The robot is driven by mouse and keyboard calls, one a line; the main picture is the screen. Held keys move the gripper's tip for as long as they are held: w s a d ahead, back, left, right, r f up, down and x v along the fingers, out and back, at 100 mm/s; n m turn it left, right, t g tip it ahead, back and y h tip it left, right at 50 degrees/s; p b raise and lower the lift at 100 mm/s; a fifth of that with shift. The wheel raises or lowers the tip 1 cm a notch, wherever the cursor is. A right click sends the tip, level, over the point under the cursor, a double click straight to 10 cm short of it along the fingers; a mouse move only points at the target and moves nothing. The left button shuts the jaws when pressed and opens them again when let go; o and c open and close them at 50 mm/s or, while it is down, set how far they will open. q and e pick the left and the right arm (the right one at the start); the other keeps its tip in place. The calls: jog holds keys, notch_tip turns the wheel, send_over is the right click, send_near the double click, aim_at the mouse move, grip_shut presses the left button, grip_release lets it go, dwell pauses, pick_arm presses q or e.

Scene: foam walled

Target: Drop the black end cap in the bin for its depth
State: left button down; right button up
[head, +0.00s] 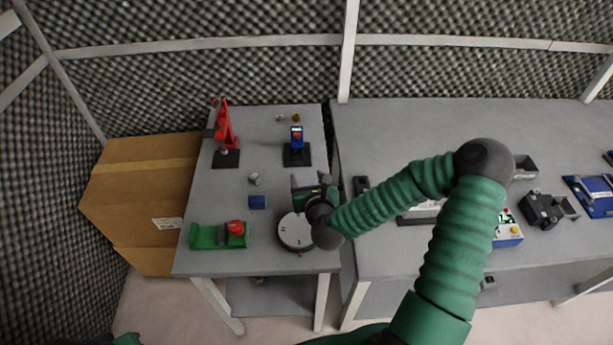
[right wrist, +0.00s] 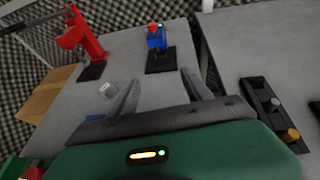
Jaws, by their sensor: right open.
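I cannot make out a black end cap for certain in either view. My right gripper (head: 308,182) is over the left table, just behind a round white dial (head: 297,231) marked with numbers; it covers part of the dial. In the right wrist view its two fingers (right wrist: 163,92) are spread, with only bare grey table visible between them. A blue device with a red top (head: 297,138) stands on a black base beyond the gripper; it also shows in the right wrist view (right wrist: 156,40). Which container is the depth bin cannot be told. My left gripper is not in view.
A red press (head: 226,130), a small grey cylinder (head: 255,179), a blue block (head: 257,202) and a green fixture with a red knob (head: 211,237) stand on the left table. A cardboard box (head: 130,195) is left. A black holder (right wrist: 268,105) lies right of the gripper.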

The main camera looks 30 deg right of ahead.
aim_at(299, 155)
jog(key=b+x, duration=0.1)
jog(key=x, duration=1.6)
jog(key=shift+r, duration=0.1)
grip_shut()
